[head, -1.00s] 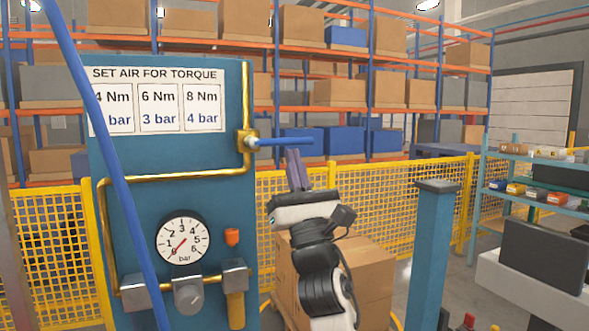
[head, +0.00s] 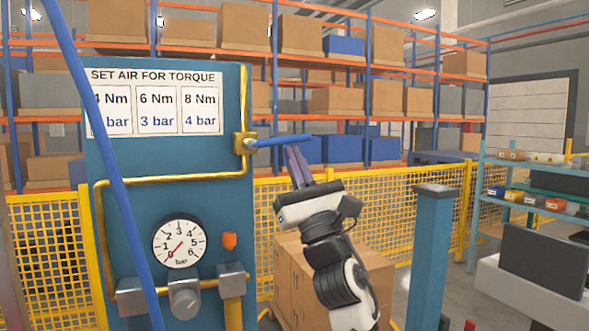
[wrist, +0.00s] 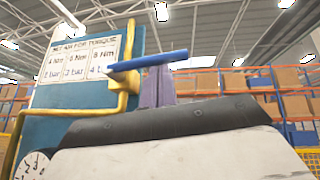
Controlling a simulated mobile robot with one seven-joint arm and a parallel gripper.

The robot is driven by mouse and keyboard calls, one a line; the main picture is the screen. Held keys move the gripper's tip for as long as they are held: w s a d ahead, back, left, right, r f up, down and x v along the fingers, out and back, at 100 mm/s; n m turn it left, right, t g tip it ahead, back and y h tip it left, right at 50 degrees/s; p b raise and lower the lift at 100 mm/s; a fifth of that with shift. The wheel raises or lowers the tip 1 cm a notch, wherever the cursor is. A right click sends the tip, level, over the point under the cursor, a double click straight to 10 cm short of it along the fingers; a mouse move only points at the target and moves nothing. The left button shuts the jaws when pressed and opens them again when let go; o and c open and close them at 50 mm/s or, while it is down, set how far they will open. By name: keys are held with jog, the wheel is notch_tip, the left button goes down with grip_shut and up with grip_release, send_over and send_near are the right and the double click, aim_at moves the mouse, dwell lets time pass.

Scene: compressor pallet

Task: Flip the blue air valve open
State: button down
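The blue air valve lever (head: 284,140) sticks out to the right from a brass valve body (head: 244,144) on the blue panel's right edge. It is near horizontal, its free end slightly raised. My gripper (head: 296,158) is below the lever's outer half, its two purple fingers pointing up and pressed together, with nothing visible between them. The tips are at or just under the lever; contact is unclear. In the wrist view, the lever (wrist: 150,61) crosses just at the tops of the fingers (wrist: 158,86). The pressure gauge (head: 179,244) needle points near 0.
A blue hose (head: 118,180) hangs across the panel (head: 215,165). A blue post (head: 431,250) stands right of my arm. Cardboard boxes (head: 290,285) sit behind my arm, with a yellow mesh fence (head: 395,215) behind. Shelves with bins (head: 535,200) are at the right.

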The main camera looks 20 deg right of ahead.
aim_at(299, 137)
jog(key=r+n+g+y, duration=0.1)
jog(key=n+g+y, duration=0.2)
jog(key=n, duration=0.1)
jog(key=r+n+g+y+b, duration=0.1)
jog(key=n+g+y, duration=0.2)
jog(key=n+y, duration=0.1)
jog(key=r+n+g+y, duration=0.2)
jog(key=n+g+y, duration=0.1)
jog(key=n, duration=0.3)
jog(key=shift+d+r+y+b, duration=0.1)
jog(key=shift+d+y+b, duration=0.3)
jog(key=shift+y, duration=0.2)
jog(key=a+r+n+g+p, duration=0.4)
jog(key=r+n+g, duration=0.1)
jog(key=n+g, duration=0.2)
jog(key=shift+a+r+g, duration=0.15)
jog(key=shift+r+g, duration=0.15)
jog(key=shift+r, duration=0.05)
jog(key=shift+r, duration=0.1)
